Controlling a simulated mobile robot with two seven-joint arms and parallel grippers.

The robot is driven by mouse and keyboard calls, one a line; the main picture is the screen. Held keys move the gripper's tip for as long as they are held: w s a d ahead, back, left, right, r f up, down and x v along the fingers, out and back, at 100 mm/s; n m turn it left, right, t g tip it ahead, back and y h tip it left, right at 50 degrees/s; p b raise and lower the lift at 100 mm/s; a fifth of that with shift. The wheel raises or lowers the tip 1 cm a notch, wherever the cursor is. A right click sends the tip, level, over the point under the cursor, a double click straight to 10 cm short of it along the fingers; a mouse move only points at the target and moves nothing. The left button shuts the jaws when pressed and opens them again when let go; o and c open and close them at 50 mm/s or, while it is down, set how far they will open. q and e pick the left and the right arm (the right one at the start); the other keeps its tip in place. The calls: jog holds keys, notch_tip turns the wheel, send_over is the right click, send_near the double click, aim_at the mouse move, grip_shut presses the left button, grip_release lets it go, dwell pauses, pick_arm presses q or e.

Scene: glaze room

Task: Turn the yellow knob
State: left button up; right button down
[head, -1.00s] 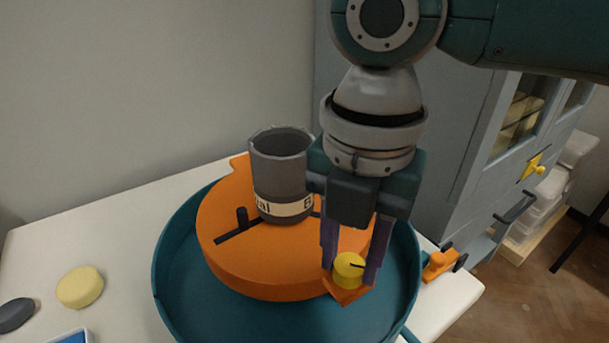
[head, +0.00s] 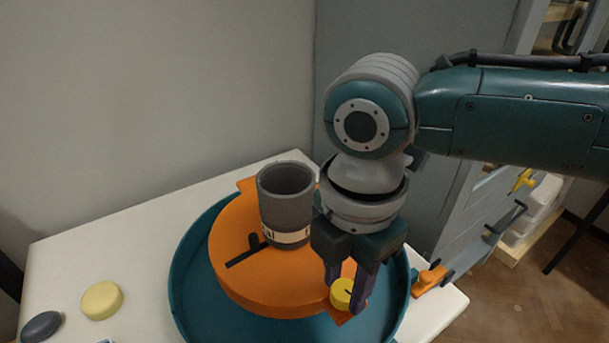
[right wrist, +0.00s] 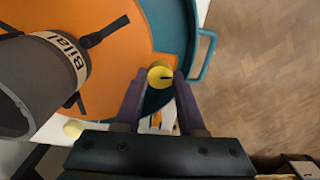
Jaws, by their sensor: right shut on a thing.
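The yellow knob (head: 341,293) is a small round cap with a dark line on top. It sits at the near right edge of the orange disc (head: 240,283), on a small orange tab. My right gripper (head: 345,297) points down and is shut on the knob, with one purple finger on each side. The right wrist view shows the knob (right wrist: 160,76) between the two fingertips (right wrist: 161,80). My left gripper is in neither current view.
A grey labelled cup (head: 285,205) stands on the disc, close to my right gripper. The disc sits in a teal basin (head: 190,290) on a white table (head: 100,240). A yellow sponge-like disc (head: 102,300) and a dark grey oval (head: 41,326) lie at left.

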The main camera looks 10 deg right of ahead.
jog(key=m+p, duration=0.4)
jog(key=m, duration=0.1)
jog(key=shift+r+m, duration=0.2)
jog(key=shift+m, duration=0.1)
jog(key=m+p, duration=0.1)
jog(key=m, duration=0.2)
jog(key=shift+f, duration=0.1)
jog(key=shift+m+p, duration=0.6)
jog(key=shift+m, duration=0.5)
jog(key=shift+f, duration=0.1)
jog(key=c, duration=0.5)
grip_release()
